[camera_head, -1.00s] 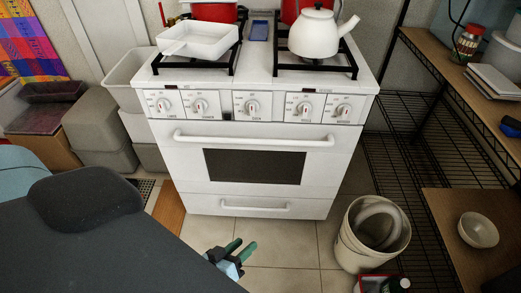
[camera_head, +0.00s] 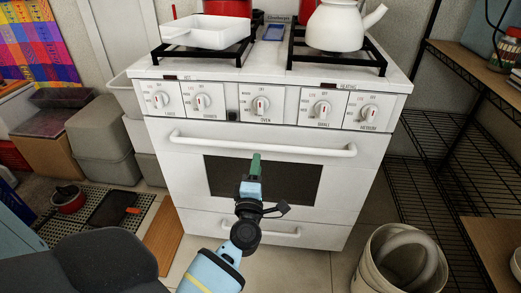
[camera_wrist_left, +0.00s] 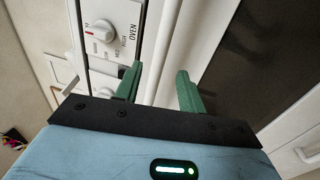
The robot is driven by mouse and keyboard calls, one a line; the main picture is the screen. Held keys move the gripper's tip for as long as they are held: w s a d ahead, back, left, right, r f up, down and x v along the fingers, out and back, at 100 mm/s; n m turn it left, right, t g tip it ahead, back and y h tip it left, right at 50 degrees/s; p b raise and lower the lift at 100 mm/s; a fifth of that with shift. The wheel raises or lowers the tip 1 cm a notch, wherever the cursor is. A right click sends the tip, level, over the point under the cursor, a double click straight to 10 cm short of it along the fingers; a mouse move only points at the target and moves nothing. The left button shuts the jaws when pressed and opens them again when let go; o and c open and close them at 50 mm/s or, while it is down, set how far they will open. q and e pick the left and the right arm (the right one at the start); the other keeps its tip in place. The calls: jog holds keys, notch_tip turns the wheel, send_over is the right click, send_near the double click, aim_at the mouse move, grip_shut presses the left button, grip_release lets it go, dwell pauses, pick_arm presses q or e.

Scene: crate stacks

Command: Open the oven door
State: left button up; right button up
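The white oven (camera_head: 180,165) stands ahead with its door shut. Its long horizontal handle (camera_head: 300,147) crosses the top of the door, above the dark window (camera_head: 300,182). My left gripper (camera_head: 256,160) is in front of the door, its green tips just below the middle of the handle in the head view. In the left wrist view its two fingers (camera_wrist_left: 158,82) are open and apart. The white handle bar (camera_wrist_left: 190,35) runs close ahead of them; I cannot tell whether it lies between them. An oven knob (camera_wrist_left: 118,14) shows there too. My right gripper is not in view.
A white pan (camera_head: 208,32) and kettle (camera_head: 336,24) sit on the stovetop. A white bucket (camera_head: 366,262) stands on the floor at right, beside a black wire shelf (camera_head: 440,170). Grey bins (camera_head: 100,140) stand at left. Floor in front of the oven is partly clear.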

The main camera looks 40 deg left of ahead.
aim_at(260, 148)
pick_arm(q)
jog(key=b+x, duration=0.1)
jog(key=x, duration=0.6)
jog(key=shift+w+a, duration=0.15)
jog(key=shift+w, duration=0.15)
grip_shut()
